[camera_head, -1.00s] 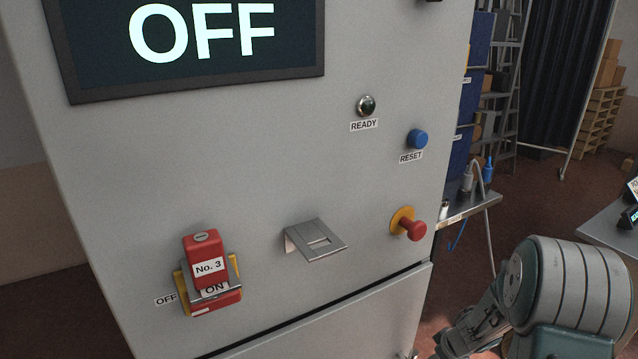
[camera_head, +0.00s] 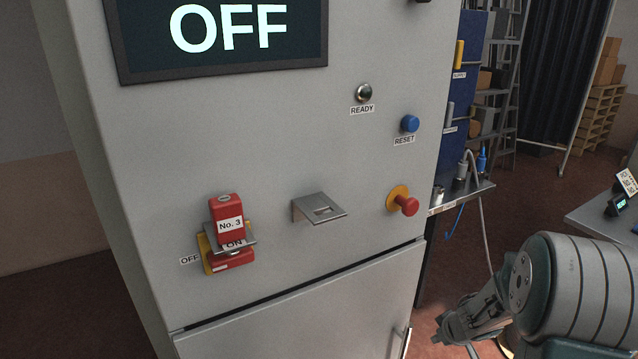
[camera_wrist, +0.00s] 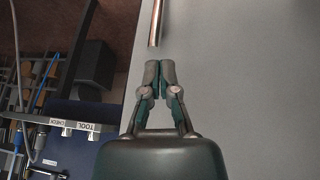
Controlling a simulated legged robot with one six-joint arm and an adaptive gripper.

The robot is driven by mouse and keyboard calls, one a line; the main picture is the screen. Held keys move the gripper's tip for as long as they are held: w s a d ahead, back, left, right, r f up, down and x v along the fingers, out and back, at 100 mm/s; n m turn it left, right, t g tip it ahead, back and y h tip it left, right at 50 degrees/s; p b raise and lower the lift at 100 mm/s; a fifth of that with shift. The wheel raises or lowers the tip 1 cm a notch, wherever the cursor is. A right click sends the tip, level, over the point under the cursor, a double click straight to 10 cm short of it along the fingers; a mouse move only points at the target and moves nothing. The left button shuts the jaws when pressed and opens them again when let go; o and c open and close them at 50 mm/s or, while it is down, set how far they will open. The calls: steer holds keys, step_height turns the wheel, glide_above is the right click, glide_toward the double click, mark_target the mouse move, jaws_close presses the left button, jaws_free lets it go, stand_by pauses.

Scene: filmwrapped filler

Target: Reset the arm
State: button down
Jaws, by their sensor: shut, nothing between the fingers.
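My gripper (camera_wrist: 159,74) is shut and empty in the wrist view, its fingertips together close to a metal handle bar (camera_wrist: 155,22). In the head view my gripper (camera_head: 447,331) is low at the right, beside the cabinet's lower right edge. My arm bulks large at the lower right. The grey cabinet (camera_head: 270,165) carries a screen (camera_head: 222,62) reading OFF. Its front has a dark READY lamp, a blue RESET button (camera_head: 410,124), a red mushroom button (camera_head: 407,204) and an empty metal bracket (camera_head: 320,208). A red No. 3 lock (camera_head: 228,222) sits on the OFF/ON switch.
A steel bench (camera_head: 465,192) with bottles and a hanging blue hook stands right of the cabinet. Shelving and a ladder are behind it. A grey table (camera_head: 603,212) is at the right edge. Brown floor is open between them.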

step_height(320, 180, up, 12)
steer(key=w+m+t+h, duration=0.1)
steer(key=m+t+h, duration=0.1)
steer(key=t+h, duration=0.1)
steer(key=s+r+m+h, duration=0.3)
steer(key=s+r, duration=0.4)
steer(key=r, duration=0.4)
steer(key=s+a+r+g+y, duration=0.1)
steer(key=s+a+y, duration=0.1)
steer(key=s+a, duration=0.4)
steer(key=s+a+r+g+y, duration=0.1)
steer(key=s+a+y, duration=0.1)
steer(key=s+a, duration=0.5)
steer(key=s, duration=0.6)
steer(key=shift+s+a+m+g+y, duration=0.2)
steer(key=shift+m+g+y, duration=0.1)
steer(key=shift+y, duration=0.1)
